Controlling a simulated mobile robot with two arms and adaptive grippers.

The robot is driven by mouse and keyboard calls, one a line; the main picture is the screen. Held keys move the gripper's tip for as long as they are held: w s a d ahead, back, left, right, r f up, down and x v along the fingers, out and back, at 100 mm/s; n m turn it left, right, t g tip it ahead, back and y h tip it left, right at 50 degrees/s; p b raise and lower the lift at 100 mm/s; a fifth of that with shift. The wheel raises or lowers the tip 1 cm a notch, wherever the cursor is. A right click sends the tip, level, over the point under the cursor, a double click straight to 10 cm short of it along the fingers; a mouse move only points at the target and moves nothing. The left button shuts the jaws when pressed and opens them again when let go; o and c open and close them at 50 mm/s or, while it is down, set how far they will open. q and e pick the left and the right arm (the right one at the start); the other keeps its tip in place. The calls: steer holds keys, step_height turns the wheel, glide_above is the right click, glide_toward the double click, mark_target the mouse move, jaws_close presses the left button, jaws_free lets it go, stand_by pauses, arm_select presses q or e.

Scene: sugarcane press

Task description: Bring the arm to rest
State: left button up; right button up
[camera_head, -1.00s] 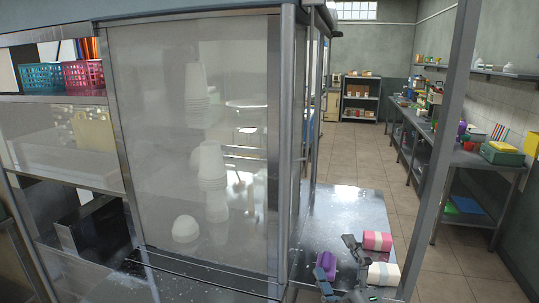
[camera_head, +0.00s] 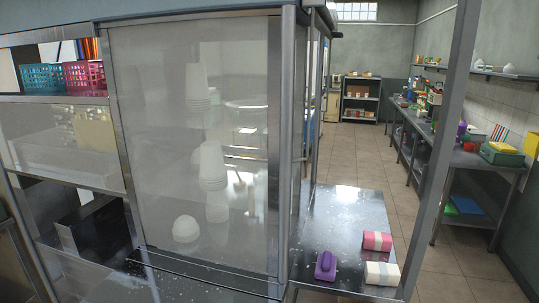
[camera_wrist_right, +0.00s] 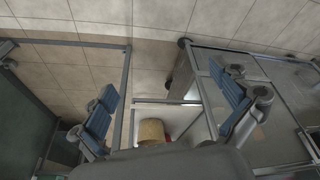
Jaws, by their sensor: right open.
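My right gripper (camera_wrist_right: 168,108) shows in the right wrist view with its two blue-padded fingers wide apart. It is open and nothing is between the fingers. Below it are tiled floor and metal frames. Neither of my grippers shows in the head view. In that view a purple object (camera_head: 325,266) lies on the steel side table (camera_head: 345,213), beside a pink bundle with a pale band (camera_head: 377,241) and a white bundle (camera_head: 381,273). My left gripper is out of sight.
A tall glass-fronted cabinet (camera_head: 190,150) with stacked white cups fills the left and middle. A metal post (camera_head: 444,130) stands at the right. In the wrist view a tan round object (camera_wrist_right: 153,131) sits low between the fingers' sides. The tiled aisle (camera_head: 345,160) is clear.

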steer(key=s+f+g, duration=0.1)
steer(key=s+f, duration=0.2)
steer(key=f, duration=2.1)
steer(key=s+d+f+g, duration=0.1)
steer(key=s+d+f, duration=0.2)
steer(key=s+f, duration=1.1)
steer(key=shift+s+f, duration=0.3)
steer(key=shift+s, duration=0.7)
